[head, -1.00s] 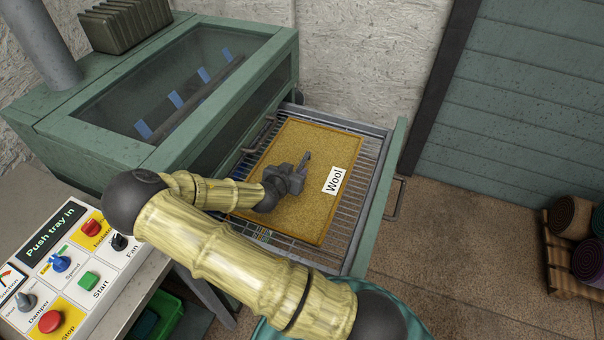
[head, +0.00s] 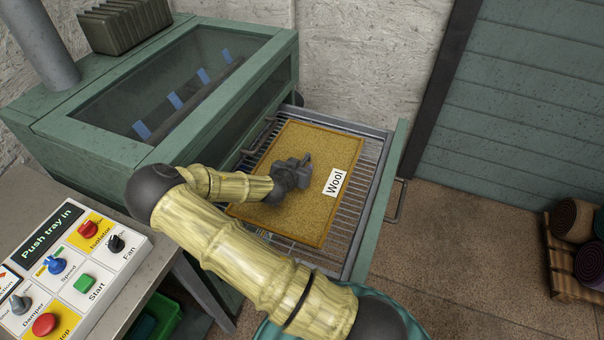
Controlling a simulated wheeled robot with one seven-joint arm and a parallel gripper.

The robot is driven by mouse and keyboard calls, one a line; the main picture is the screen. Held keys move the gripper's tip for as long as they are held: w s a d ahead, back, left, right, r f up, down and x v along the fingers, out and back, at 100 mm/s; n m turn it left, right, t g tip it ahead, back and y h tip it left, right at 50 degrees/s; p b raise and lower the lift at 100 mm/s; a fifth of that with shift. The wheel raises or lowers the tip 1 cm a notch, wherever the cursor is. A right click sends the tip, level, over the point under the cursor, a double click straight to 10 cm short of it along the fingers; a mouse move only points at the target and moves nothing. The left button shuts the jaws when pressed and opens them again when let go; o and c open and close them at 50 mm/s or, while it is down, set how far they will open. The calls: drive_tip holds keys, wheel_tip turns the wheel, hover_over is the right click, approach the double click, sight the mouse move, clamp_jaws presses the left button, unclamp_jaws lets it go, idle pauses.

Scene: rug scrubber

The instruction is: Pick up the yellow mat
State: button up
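The yellow mat (head: 310,218) lies flat on the wire rack of the pulled-out tray (head: 352,232). It has an orange-brown border and a white label reading "Wool" (head: 335,182) on its right side. My gripper (head: 304,166) is over the middle of the mat, left of the label. The gripper is small and dark, and my wrist hides part of the mat. Whether its fingers touch the mat, and whether they are open, I cannot tell.
The green machine (head: 75,135) with a glass hood stands left of the tray. A control panel (head: 70,265) with several buttons is at lower left. Rolled rugs (head: 572,220) sit on a pallet at far right. The floor (head: 465,260) right of the tray is clear.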

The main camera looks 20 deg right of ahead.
clamp_jaws()
drive_tip(key=shift+r, duration=0.1)
drive_tip(key=shift+r+p, duration=0.3)
drive_tip(key=shift+r, duration=0.1)
wheel_tip(320, 180, up, 6)
drive_tip(key=p, duration=0.4)
drive_tip(key=shift+r, duration=0.15)
drive_tip(key=s+a+p, duration=0.2)
drive_tip(key=s+a, duration=0.2)
drive_tip(key=s, duration=0.4)
drive_tip(key=s+a+p, duration=0.2)
drive_tip(key=s+a, duration=0.2)
drive_tip(key=s, duration=0.4)
